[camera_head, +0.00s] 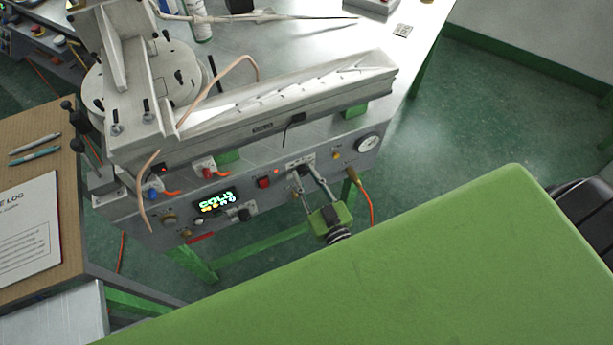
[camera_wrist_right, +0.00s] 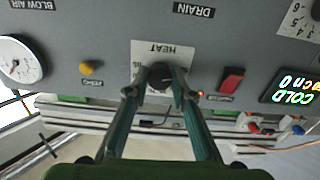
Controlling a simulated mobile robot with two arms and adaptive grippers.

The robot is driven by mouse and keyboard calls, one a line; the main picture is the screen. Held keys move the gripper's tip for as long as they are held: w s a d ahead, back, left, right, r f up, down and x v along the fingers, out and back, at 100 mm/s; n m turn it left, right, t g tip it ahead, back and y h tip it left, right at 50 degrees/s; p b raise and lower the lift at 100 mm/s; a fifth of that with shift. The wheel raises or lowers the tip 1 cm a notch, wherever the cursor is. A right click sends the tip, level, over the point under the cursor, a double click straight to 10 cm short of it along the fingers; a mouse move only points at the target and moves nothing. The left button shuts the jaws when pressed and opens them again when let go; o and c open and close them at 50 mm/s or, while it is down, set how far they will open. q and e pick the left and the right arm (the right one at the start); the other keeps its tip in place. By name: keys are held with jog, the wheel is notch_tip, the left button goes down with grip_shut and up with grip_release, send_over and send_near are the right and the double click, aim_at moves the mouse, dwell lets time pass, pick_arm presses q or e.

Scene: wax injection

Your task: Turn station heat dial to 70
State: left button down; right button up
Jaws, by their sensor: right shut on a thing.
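The station's grey front panel (camera_head: 265,190) carries the black heat dial (camera_wrist_right: 158,80), seen on a white label marked HEAT in the right wrist view, which shows the panel upside down. My right gripper (camera_wrist_right: 159,74) has its two fingers on either side of the dial and is shut on it. In the head view, my right gripper (camera_head: 304,176) reaches the panel from below and its fingertips largely hide the dial. The dial's pointer and setting cannot be read. My left gripper is not in view.
A red switch (camera_head: 263,183), a yellow knob (camera_head: 337,155) and a round gauge (camera_head: 368,143) are near the dial on the panel. An orange cable (camera_head: 368,199) hangs to its right. A wooden desk with a log sheet (camera_head: 30,232) stands at left.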

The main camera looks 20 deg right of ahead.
jog(key=m+b, duration=0.2)
jog(key=m, duration=0.4)
jog(key=shift+f, duration=0.15)
jog(key=m+b, duration=0.2)
jog(key=m, duration=0.4)
jog(key=m+b, duration=0.3)
jog(key=m, duration=0.3)
jog(key=shift+m, duration=0.3)
jog(key=m+b, duration=0.2)
jog(key=m, duration=0.2)
jog(key=shift+m, duration=0.4)
jog(key=o, duration=1.1)
jog(key=shift+r, duration=0.2)
